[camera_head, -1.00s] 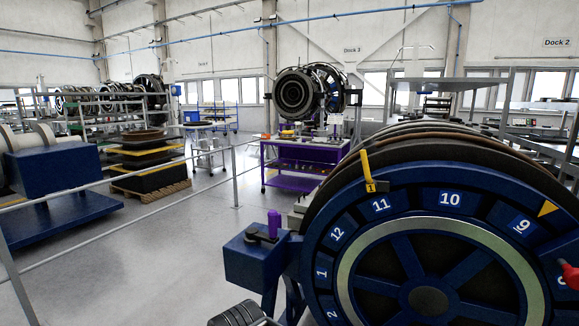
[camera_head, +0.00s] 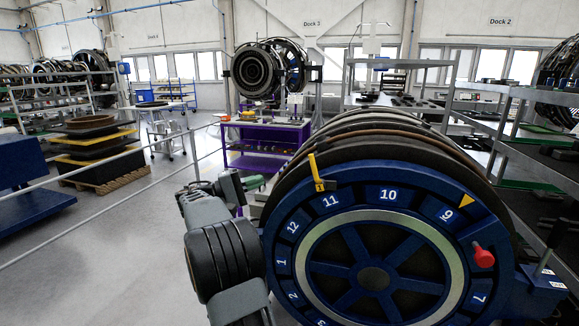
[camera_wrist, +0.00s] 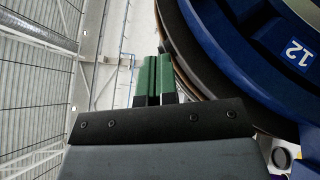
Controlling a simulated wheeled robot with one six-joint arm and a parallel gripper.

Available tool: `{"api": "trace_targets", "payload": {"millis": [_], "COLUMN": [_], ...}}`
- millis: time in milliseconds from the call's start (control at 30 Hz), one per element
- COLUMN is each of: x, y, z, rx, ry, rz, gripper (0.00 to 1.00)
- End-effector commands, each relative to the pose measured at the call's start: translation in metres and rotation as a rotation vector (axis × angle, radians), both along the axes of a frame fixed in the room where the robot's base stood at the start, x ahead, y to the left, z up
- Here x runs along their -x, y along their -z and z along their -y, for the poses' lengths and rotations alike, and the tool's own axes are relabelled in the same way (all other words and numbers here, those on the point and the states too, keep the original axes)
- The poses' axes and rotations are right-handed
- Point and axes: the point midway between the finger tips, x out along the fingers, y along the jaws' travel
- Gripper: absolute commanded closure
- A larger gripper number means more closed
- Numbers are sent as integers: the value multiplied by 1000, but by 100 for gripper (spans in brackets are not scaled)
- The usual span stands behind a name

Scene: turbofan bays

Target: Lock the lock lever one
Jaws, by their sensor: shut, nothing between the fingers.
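The yellow lever marked 1 (camera_head: 315,172) stands upright with a slight tilt at the upper left rim of the blue numbered dial (camera_head: 268,230), near the number 11. My gripper (camera_head: 252,182) reaches up at the dial's left, below and left of the yellow lever and apart from it. Its green fingers (camera_wrist: 153,80) lie close together, shut and empty, in the wrist view. The dark rim and blue face, with the number 12 (camera_wrist: 299,53), show to their right there. The yellow lever is not visible in the wrist view.
A red knob (camera_head: 483,256) sticks out at the dial's right. A yellow triangle (camera_head: 466,200) sits by the number 9. A purple cart (camera_head: 268,134) with an engine stands behind, and a railing (camera_head: 100,214) runs along the left. Shelving (camera_head: 510,130) is at the right.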

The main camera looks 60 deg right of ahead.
Motion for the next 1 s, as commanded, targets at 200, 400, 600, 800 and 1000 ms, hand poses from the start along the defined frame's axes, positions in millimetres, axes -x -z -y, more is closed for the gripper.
{"api": "trace_targets", "payload": {"millis": [200,400,600,800,1000], "x": [16,39,60,83,94], "y": [-13,-22,-29,-35,-36], "z": [23,53,80,81,82], "rx": [37,34,33,33,33], "ry": [18,18,16,14,12], "rz": [-11,-11,-10,-10,-10], "gripper": [100,100,100,100,100]}}
